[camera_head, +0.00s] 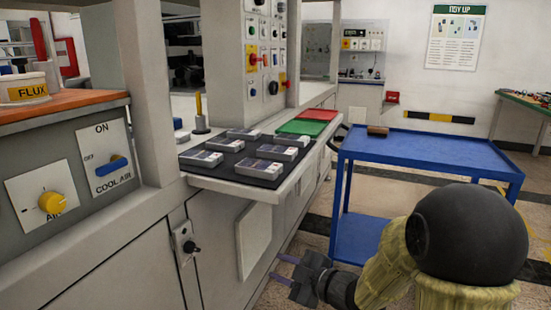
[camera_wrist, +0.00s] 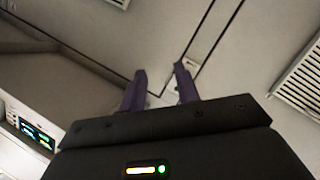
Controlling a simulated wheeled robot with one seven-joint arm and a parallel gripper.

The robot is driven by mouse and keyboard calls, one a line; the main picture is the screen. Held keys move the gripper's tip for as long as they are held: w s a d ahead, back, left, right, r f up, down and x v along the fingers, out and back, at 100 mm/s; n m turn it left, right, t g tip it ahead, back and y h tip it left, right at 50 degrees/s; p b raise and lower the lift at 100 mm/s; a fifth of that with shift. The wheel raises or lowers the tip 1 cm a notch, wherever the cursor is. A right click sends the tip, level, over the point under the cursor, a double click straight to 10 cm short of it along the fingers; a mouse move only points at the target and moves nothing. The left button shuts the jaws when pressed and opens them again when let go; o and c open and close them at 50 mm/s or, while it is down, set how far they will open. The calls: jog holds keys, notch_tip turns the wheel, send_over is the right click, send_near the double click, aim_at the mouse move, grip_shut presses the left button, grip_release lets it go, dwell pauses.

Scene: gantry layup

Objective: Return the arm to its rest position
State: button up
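My gripper (camera_head: 284,270) is low in the head view, in front of the grey cabinet side and left of the blue cart. Its two purple fingers point left and stand apart. In the wrist view my gripper (camera_wrist: 160,82) shows the fingers parted with nothing between them. Behind the fingers is a pale panelled surface. My arm has a tan sleeve and a large black round joint, which hides part of the cart and floor at the lower right of the head view.
A blue cart (camera_head: 430,150) bears a small brown block (camera_head: 378,131). A black mat (camera_head: 245,175) with several grey boxes lies on the bench ledge, near green (camera_head: 300,127) and red (camera_head: 318,114) trays. The bench edge is close to my gripper. Floor shows between bench and cart.

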jog(key=s+d+f+m+h+p, duration=0.2)
jog(key=d+f+m+h, duration=0.1)
jog(key=d+m+h, duration=0.7)
jog(key=s+d+m+g+h+p, duration=0.3)
jog(key=s+m+g, duration=0.5)
jog(key=s, duration=0.7)
notch_tip(320, 180, up, 36)
jog(key=y+p, duration=0.1)
jog(key=p, duration=3.6)
jog(key=shift+w+d+r, duration=0.15)
jog(key=shift+d+r, duration=0.1)
